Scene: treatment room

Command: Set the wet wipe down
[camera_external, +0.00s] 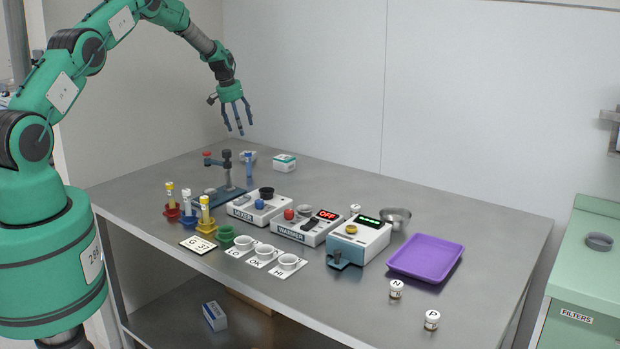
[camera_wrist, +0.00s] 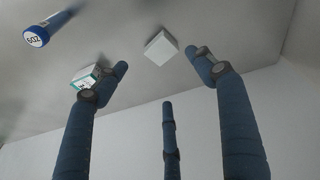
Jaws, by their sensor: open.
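A small white square pad (camera_wrist: 160,47), which looks like the wet wipe, lies in the wrist view on the grey tabletop, seen between my fingers. In the external view a small pale object (camera_external: 248,155) at the back left of the table seems to be the same thing, partly hidden behind a blue-capped tube (camera_external: 248,163). My gripper (camera_external: 239,128) hangs above that back left area with its fingers spread and pointing down.
The blue-capped tube (camera_wrist: 36,36) and a white-green box (camera_external: 284,162) stand near the pad. A rack stand (camera_external: 228,170), mixer (camera_external: 262,207), warmer (camera_external: 307,226) and several cups fill the middle. A purple tray (camera_external: 426,257) lies at right. The table's back right is clear.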

